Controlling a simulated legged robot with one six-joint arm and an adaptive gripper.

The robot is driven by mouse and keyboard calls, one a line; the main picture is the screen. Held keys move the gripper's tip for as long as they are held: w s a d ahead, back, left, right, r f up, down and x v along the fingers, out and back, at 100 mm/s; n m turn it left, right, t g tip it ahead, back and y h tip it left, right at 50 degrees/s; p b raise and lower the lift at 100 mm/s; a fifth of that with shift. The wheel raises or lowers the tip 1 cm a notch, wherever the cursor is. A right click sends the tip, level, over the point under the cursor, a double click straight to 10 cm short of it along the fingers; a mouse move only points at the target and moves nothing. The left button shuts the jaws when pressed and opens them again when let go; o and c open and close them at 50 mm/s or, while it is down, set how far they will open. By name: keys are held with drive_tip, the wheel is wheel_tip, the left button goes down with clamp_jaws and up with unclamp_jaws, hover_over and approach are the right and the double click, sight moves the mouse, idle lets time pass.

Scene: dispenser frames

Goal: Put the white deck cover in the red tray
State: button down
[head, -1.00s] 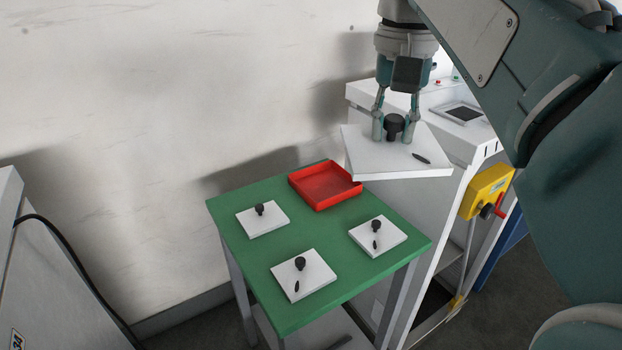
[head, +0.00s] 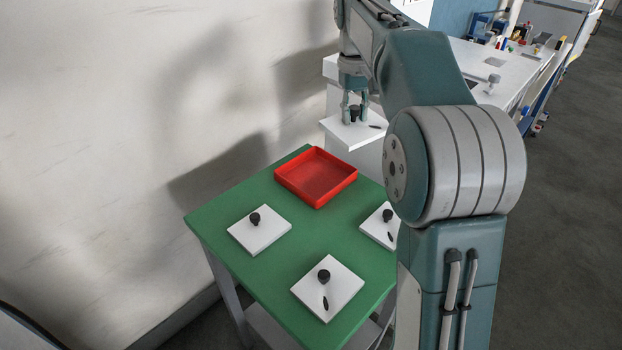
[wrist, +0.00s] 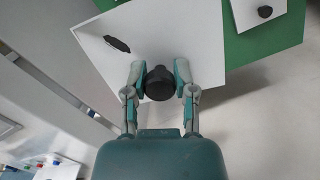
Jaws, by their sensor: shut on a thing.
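My gripper (head: 354,112) is shut on the black knob (wrist: 158,83) of a white deck cover (head: 345,135). The cover is a flat square plate with a dark oval slot (wrist: 117,44), and it hangs in the air, slightly tilted in the head view. It appears behind and to the right of the red tray (head: 290,188). The tray is shallow, looks empty and sits at the back of the green table (head: 225,205). In the wrist view the cover (wrist: 190,40) fills the upper middle, partly hidden by the fingers.
Three similar white plates with black knobs lie on the table: left (head: 262,236), front (head: 338,300) and right (head: 374,230), the last partly hidden by my arm. A wall rises behind the table. A white counter (head: 515,68) with small objects stands at the back right.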

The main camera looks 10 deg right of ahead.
drive_tip(key=w+d+f+n, duration=0.2)
drive_tip(key=w+d+f, duration=0.45)
drive_tip(key=f, duration=0.35)
hover_over(314, 178)
drive_tip(key=f, duration=1.1)
drive_tip(key=shift+w+a, duration=0.2)
drive_tip(key=shift+w, duration=0.05)
drive_tip(key=f, duration=0.3)
drive_tip(key=shift+d+f, duration=0.2)
drive_tip(key=shift+f, duration=0.05)
drive_tip(key=shift+c, duration=2.1)
unclamp_jaws()
drive_tip(key=shift+a, duration=0.2)
drive_tip(key=shift+d, duration=0.1)
